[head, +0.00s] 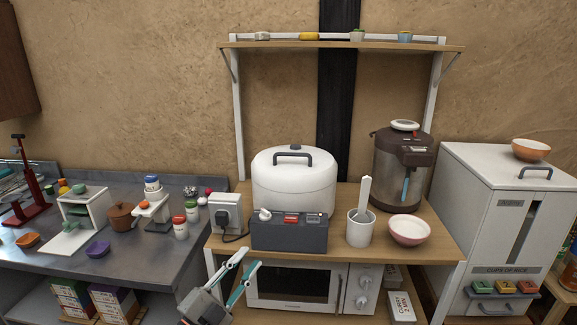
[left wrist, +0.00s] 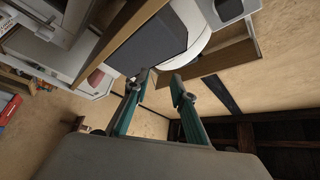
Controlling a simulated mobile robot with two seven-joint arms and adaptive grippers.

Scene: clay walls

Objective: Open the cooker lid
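A white rice cooker (head: 293,194) stands on the wooden shelf unit. Its rounded white lid (head: 270,161) is down and carries a dark handle (head: 293,156). A dark grey control box with buttons (head: 289,232) is at the cooker's front. My left gripper (head: 242,267) is low and to the left of the cooker, in front of the shelf, with its teal fingers apart and nothing between them. In the left wrist view the open fingers (left wrist: 160,82) point toward the dark grey box (left wrist: 150,45) and the white cooker body (left wrist: 196,40). My right gripper is not in view.
A white cup with a paddle (head: 360,229), a pink bowl (head: 408,229) and a brown water dispenser (head: 401,168) stand to the cooker's right. A wall socket box (head: 226,213) is left of it. A microwave (head: 295,285) sits below. The upper shelf (head: 340,44) is above the lid.

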